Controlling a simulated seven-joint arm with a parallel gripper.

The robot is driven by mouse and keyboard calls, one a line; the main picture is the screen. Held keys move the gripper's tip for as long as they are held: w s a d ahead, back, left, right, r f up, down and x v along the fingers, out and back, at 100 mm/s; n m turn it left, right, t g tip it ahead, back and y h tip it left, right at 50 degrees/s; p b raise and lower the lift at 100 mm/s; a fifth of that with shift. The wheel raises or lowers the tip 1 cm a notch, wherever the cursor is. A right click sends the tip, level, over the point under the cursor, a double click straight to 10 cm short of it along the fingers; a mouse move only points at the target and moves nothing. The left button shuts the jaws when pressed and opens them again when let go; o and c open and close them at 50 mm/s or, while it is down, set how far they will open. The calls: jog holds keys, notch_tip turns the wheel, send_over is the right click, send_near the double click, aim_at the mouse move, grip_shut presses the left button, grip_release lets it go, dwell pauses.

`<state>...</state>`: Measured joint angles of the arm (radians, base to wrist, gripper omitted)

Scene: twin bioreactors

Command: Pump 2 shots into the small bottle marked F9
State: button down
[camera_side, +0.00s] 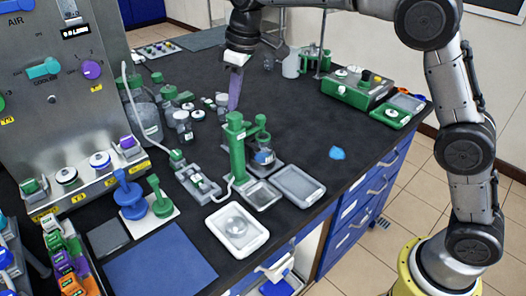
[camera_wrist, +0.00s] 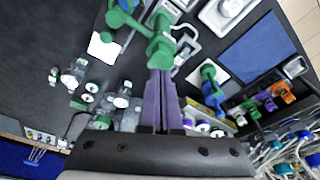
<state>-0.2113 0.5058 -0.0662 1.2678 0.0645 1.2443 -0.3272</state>
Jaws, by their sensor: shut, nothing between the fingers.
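My gripper (camera_side: 233,107) has purple fingers pointing down, shut and empty. In the side view their tips appear just above or behind the top of a green pump column (camera_side: 237,150). The wrist view shows the finger tips (camera_wrist: 160,72) beside green pump parts (camera_wrist: 160,47); I cannot tell whether they touch. A green spout head (camera_side: 260,124) stands right of the column. A small clear bottle (camera_side: 264,157) with a blue band stands below it, upright. Its label is too small to read, so I cannot confirm F9.
Several small bottles (camera_side: 183,125) stand left of the pump. Grey trays (camera_side: 299,185) and a white tray (camera_side: 237,229) lie in front. A green-and-grey device (camera_side: 358,88) stands at the back right.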

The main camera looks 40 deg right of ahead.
aim_at(234, 115)
jog(key=shift+f, duration=0.15)
dwell(0.4)
jog(key=shift+f, duration=1.7)
jog(key=shift+r, duration=1.8)
jog(key=shift+f, duration=1.75)
jog(key=shift+r, duration=1.75)
jog(key=shift+r, duration=0.15)
